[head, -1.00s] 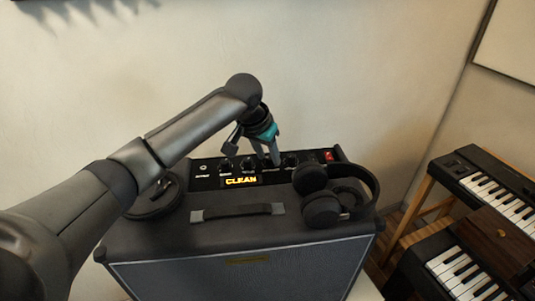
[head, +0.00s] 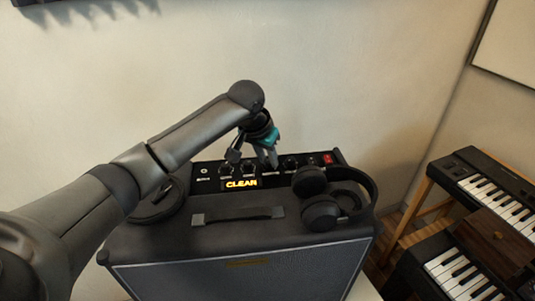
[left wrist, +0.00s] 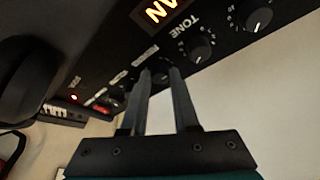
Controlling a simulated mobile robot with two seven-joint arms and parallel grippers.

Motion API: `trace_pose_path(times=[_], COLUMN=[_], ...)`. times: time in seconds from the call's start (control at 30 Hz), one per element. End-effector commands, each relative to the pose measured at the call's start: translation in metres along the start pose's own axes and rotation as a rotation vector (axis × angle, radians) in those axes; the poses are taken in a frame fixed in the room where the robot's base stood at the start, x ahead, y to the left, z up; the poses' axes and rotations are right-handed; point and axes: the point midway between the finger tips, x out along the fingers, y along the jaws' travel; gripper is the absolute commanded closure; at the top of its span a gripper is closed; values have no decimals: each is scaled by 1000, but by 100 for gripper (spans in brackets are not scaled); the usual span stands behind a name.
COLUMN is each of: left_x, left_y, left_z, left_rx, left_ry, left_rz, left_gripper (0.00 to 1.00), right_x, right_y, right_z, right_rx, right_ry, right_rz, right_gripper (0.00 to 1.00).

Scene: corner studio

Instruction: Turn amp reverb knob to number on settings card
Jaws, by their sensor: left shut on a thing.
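The amp (head: 150,245) is a dark box with a control panel along its back top edge and a lit "CLEAN" display (head: 241,184). My left gripper (head: 268,163) reaches down to the row of knobs right of the display. In the left wrist view its two fingers (left wrist: 160,72) are shut around a small dark knob (left wrist: 161,76), just beyond the knob labelled TONE (left wrist: 201,50). The gripped knob's label and pointer are too blurred or covered to read. No settings card shows in these frames. My right gripper is not in view.
Black headphones (head: 322,215) rest on the amp's top right, near the panel. A round dark object (head: 158,203) lies at its left, partly behind my arm. A carry handle (head: 238,216) is in the middle. Keyboards (head: 495,185) stand at the right.

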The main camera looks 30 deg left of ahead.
Motion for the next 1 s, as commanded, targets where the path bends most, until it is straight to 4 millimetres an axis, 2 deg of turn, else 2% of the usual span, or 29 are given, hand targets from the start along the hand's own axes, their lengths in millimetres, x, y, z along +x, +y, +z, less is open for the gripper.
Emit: trace_pose_path(times=[0.03,0.6,1.0], left_x=[-4,-5,-2], left_y=[1,6,8], left_z=[-1,-2,-3], left_rx=[-16,-347,-622], left_ry=[-2,-4,-4], left_rz=[-4,-140,-255], left_gripper=[100,100,100], right_x=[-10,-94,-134], right_y=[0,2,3], right_z=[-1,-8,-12], right_rx=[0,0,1], right_ry=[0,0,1], right_rz=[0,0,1], right_gripper=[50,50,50])
